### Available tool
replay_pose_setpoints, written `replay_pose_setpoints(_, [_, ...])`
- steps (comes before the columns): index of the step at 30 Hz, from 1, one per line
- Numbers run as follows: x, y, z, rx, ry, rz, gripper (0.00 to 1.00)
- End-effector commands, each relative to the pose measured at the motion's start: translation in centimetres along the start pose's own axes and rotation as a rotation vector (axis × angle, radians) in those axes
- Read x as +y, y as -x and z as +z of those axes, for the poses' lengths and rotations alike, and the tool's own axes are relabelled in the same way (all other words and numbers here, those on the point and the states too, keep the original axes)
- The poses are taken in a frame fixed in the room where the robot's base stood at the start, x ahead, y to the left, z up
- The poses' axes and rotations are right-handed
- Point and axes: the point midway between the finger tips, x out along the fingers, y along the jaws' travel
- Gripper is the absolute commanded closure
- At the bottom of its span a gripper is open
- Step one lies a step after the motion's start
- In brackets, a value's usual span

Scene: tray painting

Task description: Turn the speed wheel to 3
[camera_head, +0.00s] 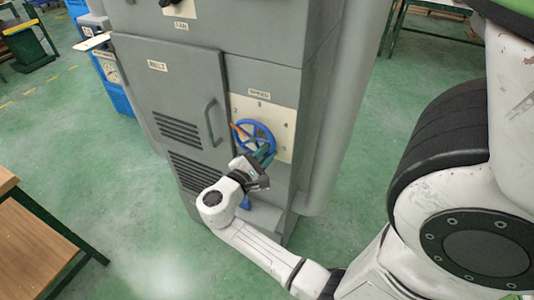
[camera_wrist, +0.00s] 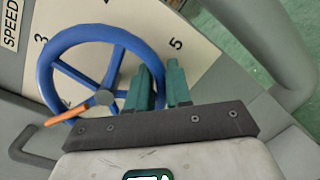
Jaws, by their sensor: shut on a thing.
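The speed wheel (camera_head: 254,127) is a blue spoked handwheel on a cream dial plate (camera_head: 284,108) under a SPEED label. It also shows in the wrist view (camera_wrist: 133,41). An orange pointer (camera_wrist: 66,116) sticks out from its hub; in the head view it points to the upper left. The 3 stands near the top of the plate, clockwise from the pointer in the head view. My gripper (camera_head: 265,156), with green fingers (camera_wrist: 165,72), is shut on the wheel's lower-right rim, in the head view; the fingers partly hide the rim.
The wheel sits on a grey machine cabinet. Left of it is a door with a BELT label (camera_head: 157,66) and a bar handle (camera_head: 213,122). A rounded grey column (camera_head: 330,110) stands to the right. A wooden table (camera_head: 30,235) stands at lower left; green floor lies between.

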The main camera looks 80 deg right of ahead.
Motion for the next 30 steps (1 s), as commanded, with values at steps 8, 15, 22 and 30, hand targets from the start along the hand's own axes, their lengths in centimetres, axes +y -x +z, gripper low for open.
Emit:
replay_pose_setpoints(8, [-0.1,0.2,-1.4,0.024,-0.188,-0.019,1.0])
replay_pose_setpoints(15, [0.2,0.3,-2.6,0.05,-0.412,-0.044,1.0])
replay_pose_setpoints(22, [0.8,0.5,-3.6,0.076,-0.622,-0.066,1.0])
replay_pose_setpoints(30, [1.6,0.7,-4.3,0.098,-0.821,-0.088,1.0])
